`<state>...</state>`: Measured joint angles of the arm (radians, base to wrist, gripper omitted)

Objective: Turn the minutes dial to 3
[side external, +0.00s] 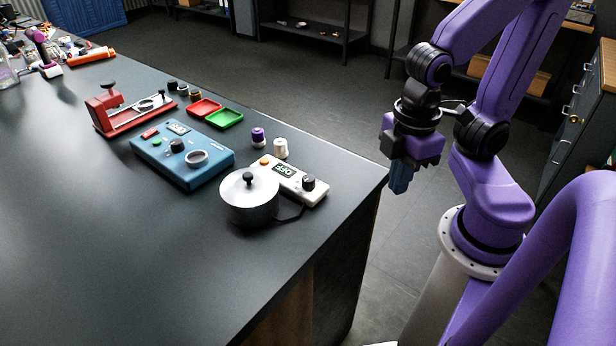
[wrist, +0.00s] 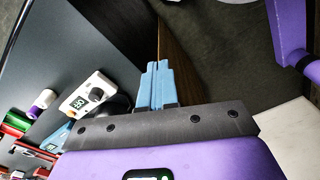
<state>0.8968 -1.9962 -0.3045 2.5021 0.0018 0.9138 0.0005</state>
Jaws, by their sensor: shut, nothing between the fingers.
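The white control box (side external: 290,182) near the table's right edge has an orange button, a small display that seems to read OFF and a black dial (side external: 308,183). The blue box (side external: 183,157) to its left carries another black dial (side external: 177,146), a display and a red button. I cannot read which dial is for minutes. My gripper (side external: 400,182) is off the table's right edge, apart from both boxes. Its blue fingers are shut and empty. In the wrist view the fingers (wrist: 157,82) are together, and the white box (wrist: 85,97) lies to their left.
A silver lidded pot (side external: 249,199) stands against the white box's front left. Purple and white small cylinders (side external: 258,137) stand behind it. Red and green trays (side external: 226,119) and a red clamp-like fixture (side external: 105,112) are farther left. The table's front is clear.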

